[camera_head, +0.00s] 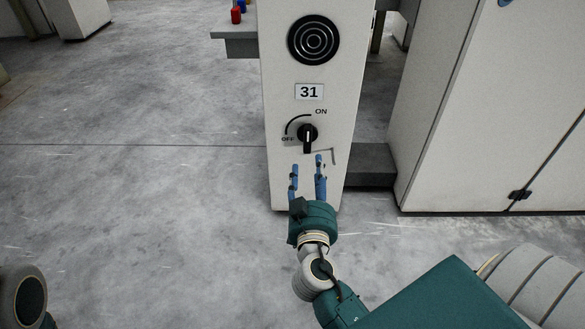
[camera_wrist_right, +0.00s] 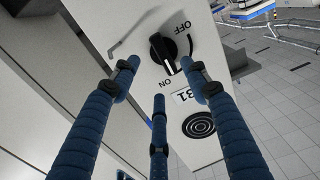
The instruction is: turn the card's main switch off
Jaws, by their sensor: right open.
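The main switch is a black rotary knob (camera_head: 307,133) on the front of a white cabinet post (camera_head: 285,80), below a "31" plate. ON is printed up and right of it, OFF to its left, with an arc between. In the right wrist view the knob (camera_wrist_right: 161,49) has its white mark on the end toward ON. My right gripper (camera_head: 306,164) is open, its blue fingers spread just below the knob in the head view. In the wrist view the fingertips (camera_wrist_right: 157,70) frame the knob's near side; contact cannot be told. My left gripper is not in view.
A thin bent metal rod (camera_head: 329,153) sits just below right of the knob, close to a fingertip. A round black grille (camera_head: 314,40) is above. A white cabinet (camera_head: 470,110) stands at right. Open concrete floor (camera_head: 130,180) lies left.

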